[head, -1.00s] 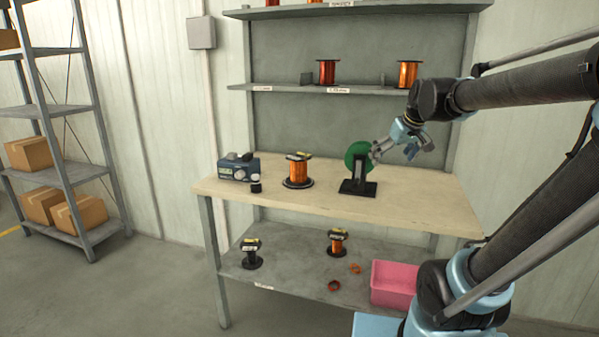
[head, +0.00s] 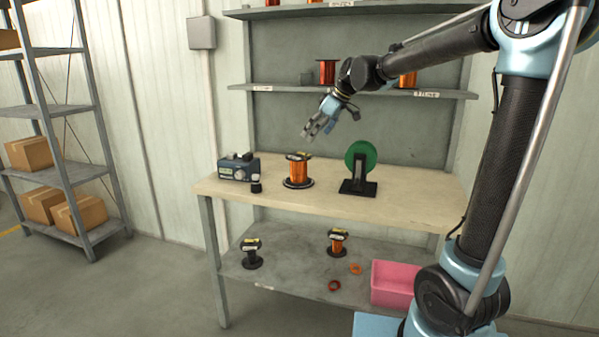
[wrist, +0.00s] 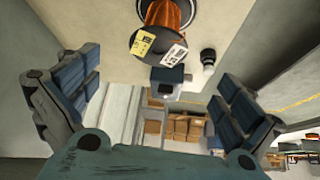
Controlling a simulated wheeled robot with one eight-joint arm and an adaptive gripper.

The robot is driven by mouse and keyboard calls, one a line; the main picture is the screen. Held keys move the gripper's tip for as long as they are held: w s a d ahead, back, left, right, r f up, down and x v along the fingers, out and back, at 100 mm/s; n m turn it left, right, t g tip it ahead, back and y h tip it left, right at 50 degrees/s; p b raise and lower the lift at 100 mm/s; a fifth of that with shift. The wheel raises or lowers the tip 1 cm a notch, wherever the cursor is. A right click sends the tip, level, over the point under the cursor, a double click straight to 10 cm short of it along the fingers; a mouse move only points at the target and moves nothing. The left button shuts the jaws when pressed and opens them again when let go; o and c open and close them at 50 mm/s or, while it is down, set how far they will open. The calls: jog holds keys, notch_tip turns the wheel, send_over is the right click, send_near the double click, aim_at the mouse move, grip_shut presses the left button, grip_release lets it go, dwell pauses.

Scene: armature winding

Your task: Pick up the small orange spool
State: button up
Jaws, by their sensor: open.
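The small orange spool (head: 338,247), with a dark top flange and a pale label, stands upright on the lower shelf of the bench. A larger orange spool (head: 299,173) stands on the benchtop on a dark round base. My gripper (head: 308,134) is open and empty in the air just above the larger spool, well above the small one. In the wrist view the larger spool's labelled top (wrist: 158,47) shows near the upper middle, between the spread fingers (wrist: 158,80). The small spool is not seen in the wrist view.
On the benchtop (head: 410,197) are a blue-grey instrument (head: 238,170), a small black knob-like piece (head: 256,187) and a green disc on a black stand (head: 362,165). Upper shelves hold more spools.

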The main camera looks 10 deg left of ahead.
aim_at(301, 156)
jog(key=x, duration=0.9)
jog(key=shift+d+f+x, duration=0.1)
jog(key=shift+d+x, duration=0.1)
jog(key=shift+x, duration=1.15)
jog(key=shift+d+f+x, duration=0.1)
jog(key=shift+d+x, duration=0.05)
jog(key=shift+x, duration=1.2)
jog(key=c, duration=2.1)
